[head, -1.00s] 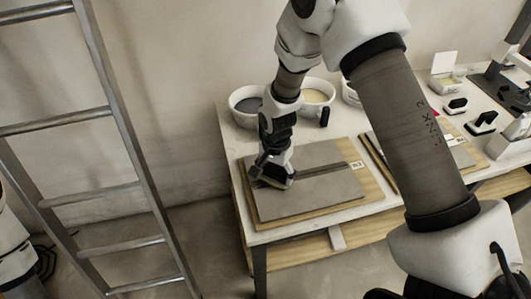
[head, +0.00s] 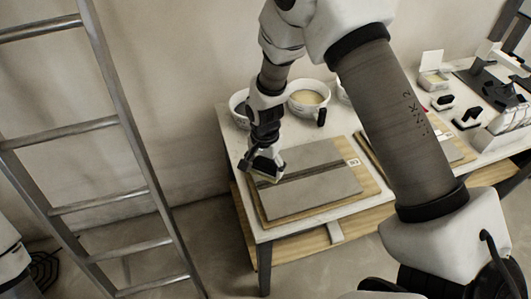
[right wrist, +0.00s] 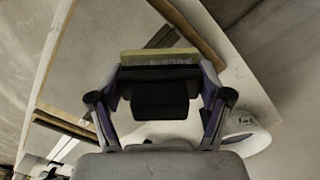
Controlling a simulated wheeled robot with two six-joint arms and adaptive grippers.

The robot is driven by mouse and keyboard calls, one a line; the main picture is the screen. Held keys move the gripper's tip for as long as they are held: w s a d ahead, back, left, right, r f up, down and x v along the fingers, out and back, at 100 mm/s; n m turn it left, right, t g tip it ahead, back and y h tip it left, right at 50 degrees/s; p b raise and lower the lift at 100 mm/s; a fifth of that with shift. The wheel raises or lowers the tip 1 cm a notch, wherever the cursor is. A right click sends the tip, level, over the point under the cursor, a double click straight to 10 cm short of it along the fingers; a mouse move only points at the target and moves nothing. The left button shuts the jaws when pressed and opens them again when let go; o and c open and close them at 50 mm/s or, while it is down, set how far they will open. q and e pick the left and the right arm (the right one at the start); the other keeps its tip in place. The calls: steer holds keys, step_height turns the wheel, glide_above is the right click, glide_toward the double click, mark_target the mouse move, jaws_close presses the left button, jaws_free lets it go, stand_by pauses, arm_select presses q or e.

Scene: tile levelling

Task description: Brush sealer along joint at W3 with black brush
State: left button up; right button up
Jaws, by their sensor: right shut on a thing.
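The W3 panel holds two grey tiles (head: 320,190) on a wooden board, with a dark joint (head: 312,169) running between them. The W3 label (head: 353,162) is at the joint's right end. My right gripper (head: 264,168) is at the joint's left end, at the board's edge. It is shut on the black brush, whose black handle (right wrist: 160,98) and pale yellow bristle pad (right wrist: 160,56) show in the right wrist view. The pad is over or at the joint's end; I cannot tell whether it touches. The left gripper is not clearly visible.
White bowls stand behind the panel, one with cream contents (head: 308,97). Another panel (head: 450,145) lies to the right, partly behind my right arm. Black-handled tools (head: 467,118) are at the far right. A metal ladder (head: 120,150) stands left of the table.

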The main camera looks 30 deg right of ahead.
mark_target(265, 159)
steer(key=shift+r+p, duration=1.15)
steer(key=shift+r, duration=0.5)
